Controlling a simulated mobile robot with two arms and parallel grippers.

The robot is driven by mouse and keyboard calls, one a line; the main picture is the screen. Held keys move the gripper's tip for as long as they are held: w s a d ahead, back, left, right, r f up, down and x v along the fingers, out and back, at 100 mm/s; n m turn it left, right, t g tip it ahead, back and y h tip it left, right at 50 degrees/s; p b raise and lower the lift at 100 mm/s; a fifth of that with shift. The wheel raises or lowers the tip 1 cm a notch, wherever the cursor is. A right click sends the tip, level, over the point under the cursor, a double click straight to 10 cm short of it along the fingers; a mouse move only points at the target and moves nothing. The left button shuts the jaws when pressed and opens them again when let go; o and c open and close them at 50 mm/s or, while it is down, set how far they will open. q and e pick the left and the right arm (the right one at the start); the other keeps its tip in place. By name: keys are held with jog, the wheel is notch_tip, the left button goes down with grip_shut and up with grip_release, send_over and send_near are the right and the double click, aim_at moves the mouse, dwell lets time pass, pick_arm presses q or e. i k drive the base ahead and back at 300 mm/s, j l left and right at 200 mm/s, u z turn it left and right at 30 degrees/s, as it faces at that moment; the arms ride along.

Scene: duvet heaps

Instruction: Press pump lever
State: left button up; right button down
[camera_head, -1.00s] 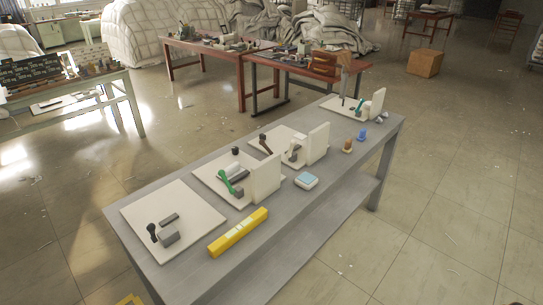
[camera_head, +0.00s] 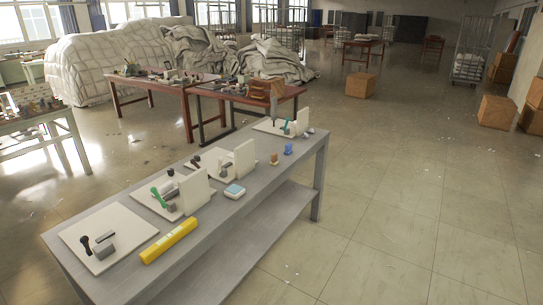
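Several white boards with small lever devices stand in a row on a long grey table (camera_head: 215,212). The nearest board (camera_head: 128,222) carries a grey block with a black-knobbed lever (camera_head: 86,244). The second board has a green lever (camera_head: 157,197) beside an upright white panel (camera_head: 194,192). The third has a dark lever (camera_head: 196,161) and another upright panel (camera_head: 245,158). The far board has a teal lever (camera_head: 288,126). I cannot tell which one is the pump lever. Neither of my grippers is in view.
A yellow bar (camera_head: 169,241), a pale blue-topped box (camera_head: 235,191) and small orange and blue items (camera_head: 288,149) lie along the table's right edge. Brown tables (camera_head: 250,95), duvet heaps (camera_head: 105,65) and cardboard boxes (camera_head: 361,84) stand behind. The floor at right (camera_head: 410,200) is clear.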

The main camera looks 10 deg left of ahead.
aim_at(192, 162)
jog(key=i+j+z, duration=0.1)
jog(key=j+z, duration=0.35)
jog(key=j, duration=0.6)
jog(key=k+j+z, duration=0.1)
jog(key=j+z, duration=0.4)
jog(key=j, duration=0.55)
jog(key=k+j, duration=0.1)
jog(key=j, duration=1.3)
jog(key=k+j, duration=0.15)
jog(key=j, duration=0.55)
jog(key=k+j, duration=0.1)
jog(key=j, duration=0.65)
jog(key=k+l+u, duration=0.1)
jog(key=l+u, duration=0.15)
jog(key=k+l+u, duration=0.1)
jog(key=l+u, duration=0.15)
jog(key=l, duration=0.1)
